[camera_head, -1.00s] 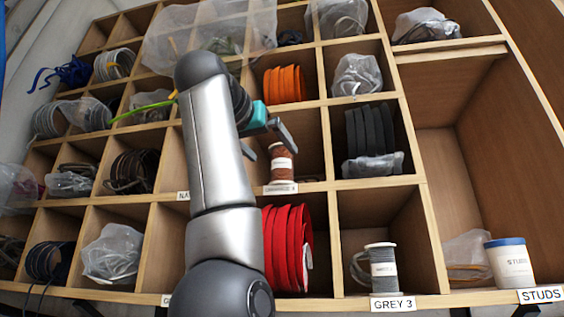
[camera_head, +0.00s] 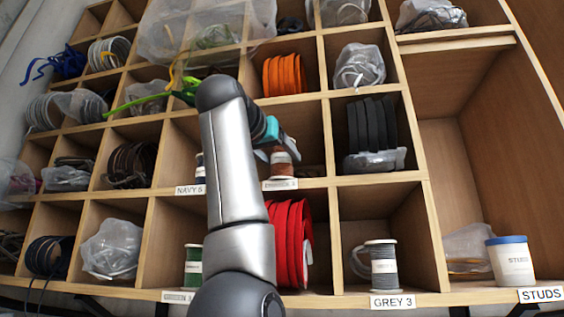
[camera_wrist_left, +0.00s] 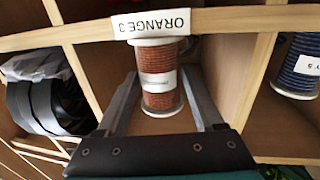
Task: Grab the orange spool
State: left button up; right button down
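The orange spool (camera_head: 281,165) is a brownish-orange wound reel with a pale label. It stands upright in a middle cubby above the label ORANGE 3 (camera_head: 280,185). My left gripper (camera_head: 277,152) reaches into that cubby and partly hides the spool. In the left wrist view the spool (camera_wrist_left: 158,78) sits between the two spread fingers, one on each side. I cannot tell whether the fingers touch it; they do not look closed on it. My right gripper is not in view.
Wooden dividers (camera_head: 329,140) bound the cubby closely. A navy spool (camera_head: 200,168) stands in the cubby to the left, a grey spool (camera_head: 382,262) and a green spool (camera_head: 193,265) stand below. Red coils (camera_head: 290,240) fill the cubby directly underneath.

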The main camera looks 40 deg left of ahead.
pick_arm(q)
grip_shut()
dwell(0.3)
jog(key=shift+r, duration=0.1)
jog(key=shift+s+d+r, duration=0.2)
jog(key=shift+s+r, duration=0.2)
jog(key=shift+r, duration=2.9)
jog(key=shift+r, duration=0.1)
